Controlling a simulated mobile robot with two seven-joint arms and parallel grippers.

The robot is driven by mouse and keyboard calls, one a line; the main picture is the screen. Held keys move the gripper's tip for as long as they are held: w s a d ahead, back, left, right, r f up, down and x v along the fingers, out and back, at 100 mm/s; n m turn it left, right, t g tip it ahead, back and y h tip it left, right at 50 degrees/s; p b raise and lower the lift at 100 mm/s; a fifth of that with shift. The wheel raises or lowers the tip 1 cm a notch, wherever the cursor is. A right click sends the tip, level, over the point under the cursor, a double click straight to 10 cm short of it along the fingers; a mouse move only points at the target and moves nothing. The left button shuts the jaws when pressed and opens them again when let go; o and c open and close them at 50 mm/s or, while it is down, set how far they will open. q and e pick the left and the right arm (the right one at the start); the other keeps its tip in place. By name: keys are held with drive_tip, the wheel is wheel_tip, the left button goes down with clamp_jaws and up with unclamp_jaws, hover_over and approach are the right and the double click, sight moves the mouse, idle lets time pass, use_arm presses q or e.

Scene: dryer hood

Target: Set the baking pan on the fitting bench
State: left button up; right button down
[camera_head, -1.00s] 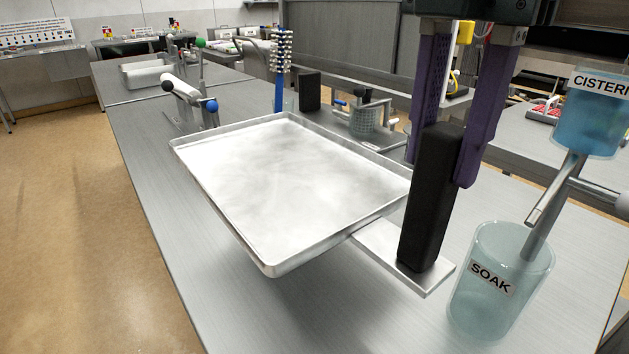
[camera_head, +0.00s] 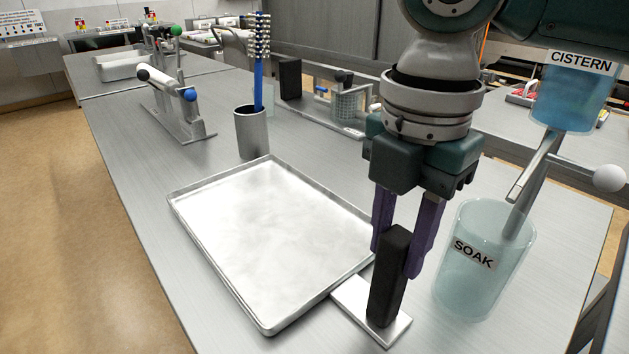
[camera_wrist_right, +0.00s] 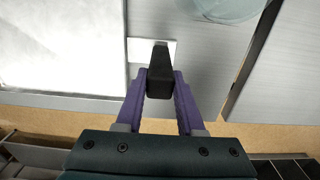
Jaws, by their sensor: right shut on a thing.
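The baking pan (camera_head: 270,235) is a shallow silvery rectangular tray with a pale inside. A flat metal tab at its near right corner carries an upright black handle (camera_head: 388,285). My right gripper (camera_head: 396,260) is shut on the handle from above. The pan looks level, low over or on the grey bench (camera_head: 125,150); I cannot tell whether it touches. The right wrist view shows the black handle (camera_wrist_right: 160,75) between the purple fingers and part of the pan (camera_wrist_right: 60,45). My left gripper is not in view.
A clear SOAK beaker (camera_head: 485,265) stands close right of my right gripper, under the CISTERN vessel (camera_head: 578,95). A grey cup (camera_head: 251,132) with a blue-handled brush stands behind the pan. A lever device (camera_head: 175,105) is further back left. The bench's left edge runs near the pan.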

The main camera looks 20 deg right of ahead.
drive_tip(key=c, duration=0.5)
unclamp_jaws()
drive_tip(key=shift+f, duration=0.1)
